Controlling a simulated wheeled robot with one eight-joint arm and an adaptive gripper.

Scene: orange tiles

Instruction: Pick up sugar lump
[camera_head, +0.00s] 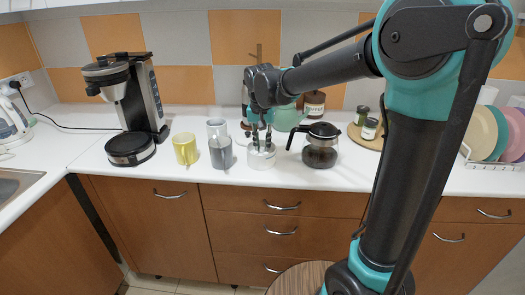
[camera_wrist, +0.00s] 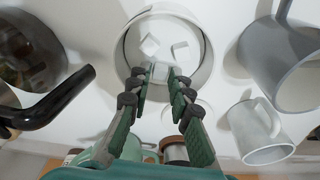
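A white round bowl (camera_wrist: 204,67) holds several white sugar lumps. Two lumps, one on the left (camera_wrist: 149,45) and one on the right (camera_wrist: 180,51), lie apart inside it. Another sugar lump (camera_wrist: 159,72) shows between my fingertips near the bowl's near side. My gripper (camera_wrist: 159,84) points down into the bowl, its two fingers apart on either side of this lump; contact with it is not clear. In the head view the bowl (camera_head: 262,161) stands on the white counter with my gripper (camera_head: 262,147) directly over it. The lumps are too small to make out there.
A glass coffee pot (camera_head: 320,153) stands close right of the bowl. A grey mug (camera_head: 221,154), a pale cup (camera_head: 216,127) and a yellow mug (camera_head: 186,149) stand to the left. A green teapot (camera_head: 287,117) and a brown-lidded jar (camera_head: 314,104) are behind.

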